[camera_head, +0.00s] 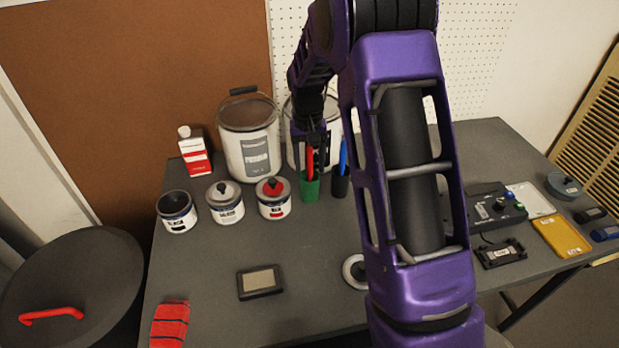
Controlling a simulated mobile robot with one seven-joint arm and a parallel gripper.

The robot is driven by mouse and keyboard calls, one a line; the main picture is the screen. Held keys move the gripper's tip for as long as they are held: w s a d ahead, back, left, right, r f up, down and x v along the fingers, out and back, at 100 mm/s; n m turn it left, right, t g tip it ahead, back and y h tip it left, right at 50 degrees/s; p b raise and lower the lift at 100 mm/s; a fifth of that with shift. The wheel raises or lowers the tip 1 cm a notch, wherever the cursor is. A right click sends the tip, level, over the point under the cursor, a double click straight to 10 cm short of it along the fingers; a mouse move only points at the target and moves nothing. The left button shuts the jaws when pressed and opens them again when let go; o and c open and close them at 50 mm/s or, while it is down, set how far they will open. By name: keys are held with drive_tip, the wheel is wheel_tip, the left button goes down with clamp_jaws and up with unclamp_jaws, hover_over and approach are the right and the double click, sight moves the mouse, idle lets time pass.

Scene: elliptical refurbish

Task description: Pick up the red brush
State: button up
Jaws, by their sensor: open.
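The red brush (309,164) stands upright in a green cup (310,189) at the back middle of the grey table. Only a slim red part of it shows above the cup rim. My gripper (315,150) is open and points down right at the top of the red brush. Its dark fingers overlap the brush's upper part, which is partly hidden. I cannot tell whether the fingers touch it.
A dark cup (340,186) with a blue brush (343,156) stands close to the right. A red-lidded can (273,197) is to the left, with large buckets (250,140) behind. My arm hides the table's right middle. The front left centre is mostly clear around a small dark block (260,281).

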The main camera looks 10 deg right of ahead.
drive_tip(key=shift+r, duration=0.1)
clamp_jaws()
idle(0.3)
wheel_tip(320, 180, up, 10)
drive_tip(key=shift+p, duration=0.9)
